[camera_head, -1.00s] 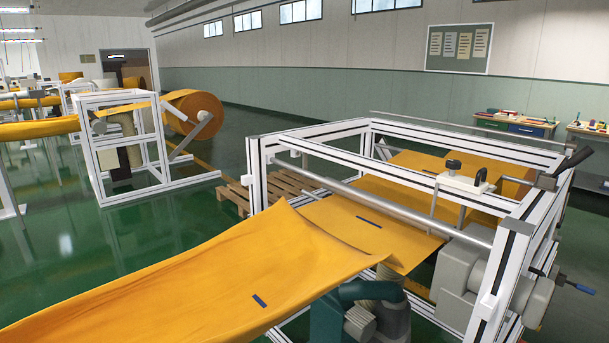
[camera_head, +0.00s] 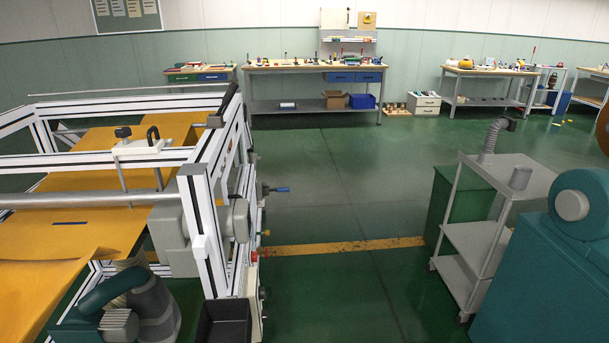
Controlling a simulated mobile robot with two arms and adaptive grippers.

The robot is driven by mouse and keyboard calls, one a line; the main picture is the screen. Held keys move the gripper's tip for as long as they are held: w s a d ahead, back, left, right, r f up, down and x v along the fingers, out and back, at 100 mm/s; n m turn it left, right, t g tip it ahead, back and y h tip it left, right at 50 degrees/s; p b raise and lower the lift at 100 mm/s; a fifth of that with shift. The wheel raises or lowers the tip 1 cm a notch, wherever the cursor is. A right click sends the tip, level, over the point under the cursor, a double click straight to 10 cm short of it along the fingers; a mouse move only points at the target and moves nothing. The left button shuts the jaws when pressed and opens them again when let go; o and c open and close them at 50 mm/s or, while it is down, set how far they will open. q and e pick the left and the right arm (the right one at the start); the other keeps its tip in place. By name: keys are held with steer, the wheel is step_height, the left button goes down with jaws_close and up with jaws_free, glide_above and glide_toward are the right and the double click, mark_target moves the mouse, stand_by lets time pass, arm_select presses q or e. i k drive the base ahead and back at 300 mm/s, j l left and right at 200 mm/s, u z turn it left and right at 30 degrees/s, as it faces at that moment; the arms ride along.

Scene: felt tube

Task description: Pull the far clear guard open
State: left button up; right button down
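The white-framed machine (camera_head: 205,215) stands at the left, with orange felt (camera_head: 85,150) running through it. I cannot make out a clear guard panel on it. A thin rail (camera_head: 130,91) runs along its far side, and a dark handle (camera_head: 231,98) sits at its far right top corner. A white clamp block with black knobs (camera_head: 138,147) sits over the felt. Neither of my grippers is in view.
Green floor (camera_head: 335,200) is open right of the machine, crossed by a yellow line (camera_head: 345,246). A grey cart (camera_head: 485,215) and a teal machine (camera_head: 545,270) stand at right. Workbenches (camera_head: 315,72) line the back wall. A teal blower (camera_head: 130,300) is at lower left.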

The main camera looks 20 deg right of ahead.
mark_target(233, 180)
steer(key=z, duration=0.2)
steer(key=i+l+u, duration=0.2)
steer(key=i+l, duration=0.15)
steer(key=l, duration=0.3)
steer(key=i+l+u, duration=0.1)
steer(key=l, duration=0.25)
steer(key=i+l+u, duration=0.1)
steer(key=l, duration=0.25)
steer(key=i, duration=0.1)
